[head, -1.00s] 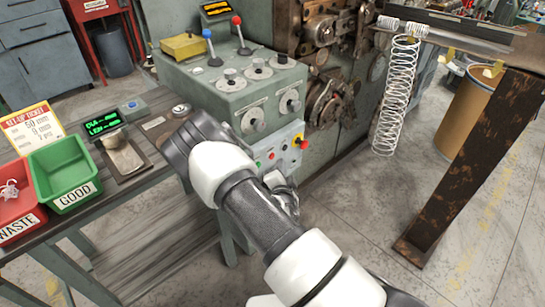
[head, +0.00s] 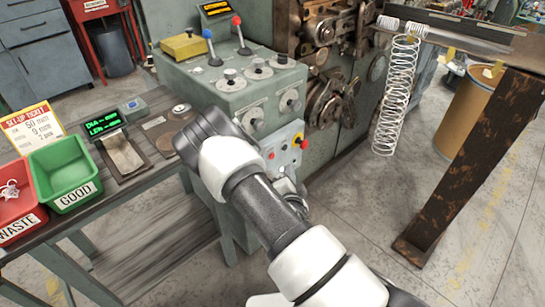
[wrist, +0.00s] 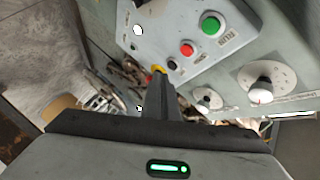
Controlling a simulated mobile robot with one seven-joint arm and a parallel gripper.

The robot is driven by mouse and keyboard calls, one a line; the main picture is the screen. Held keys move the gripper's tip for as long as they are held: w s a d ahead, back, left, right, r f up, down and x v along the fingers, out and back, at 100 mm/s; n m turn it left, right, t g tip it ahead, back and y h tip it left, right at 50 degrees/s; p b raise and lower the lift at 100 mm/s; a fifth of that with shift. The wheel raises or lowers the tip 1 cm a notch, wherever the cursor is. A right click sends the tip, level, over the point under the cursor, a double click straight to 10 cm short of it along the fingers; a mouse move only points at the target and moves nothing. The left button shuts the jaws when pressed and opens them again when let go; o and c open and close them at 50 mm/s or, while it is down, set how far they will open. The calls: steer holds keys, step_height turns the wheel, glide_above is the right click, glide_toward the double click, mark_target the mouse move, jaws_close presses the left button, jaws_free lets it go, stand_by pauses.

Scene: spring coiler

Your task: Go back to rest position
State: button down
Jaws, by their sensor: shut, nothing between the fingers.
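My gripper (wrist: 160,78) shows in the wrist view with its fingers together and nothing between them. It is in front of the green machine's control panel (wrist: 190,30), which has a green button (wrist: 211,25) and a red button (wrist: 187,48). The fingertips overlap a yellow part in the picture; I cannot tell whether they touch it. In the head view my bent arm crosses the middle and hides most of the gripper. The control panel also shows there (head: 283,149), beside my arm, with a red knob.
A bench (head: 130,192) at the left holds a green GOOD bin (head: 66,170), a red WASTE bin (head: 18,212) and a gauge with a green display (head: 103,124). A spring (head: 397,95) hangs at the right near a rusty post (head: 470,165). The floor between is clear.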

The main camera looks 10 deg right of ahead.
steer(key=shift+r, duration=0.1)
steer(key=s+a+r+n+g+y, duration=0.1)
steer(key=s+r+n+g, duration=0.15)
steer(key=r, duration=0.85)
steer(key=s+a+r+n+g+y, duration=0.1)
steer(key=s+a+r+g, duration=0.2)
steer(key=r, duration=0.8)
steer(key=s+d+r+n+g, duration=0.2)
steer(key=s+r+n, duration=0.35)
steer(key=s, duration=0.75)
steer(key=s+d+r+n+g, duration=0.2)
steer(key=s+r+n, duration=0.2)
steer(key=s+r, duration=0.55)
steer(key=w+r+p+v, duration=0.1)
steer(key=w+p+v, duration=0.2)
steer(key=p+v, duration=1)
steer(key=r+p, duration=0.1)
steer(key=p, duration=0.2)
steer(key=shift+s+a, duration=0.15)
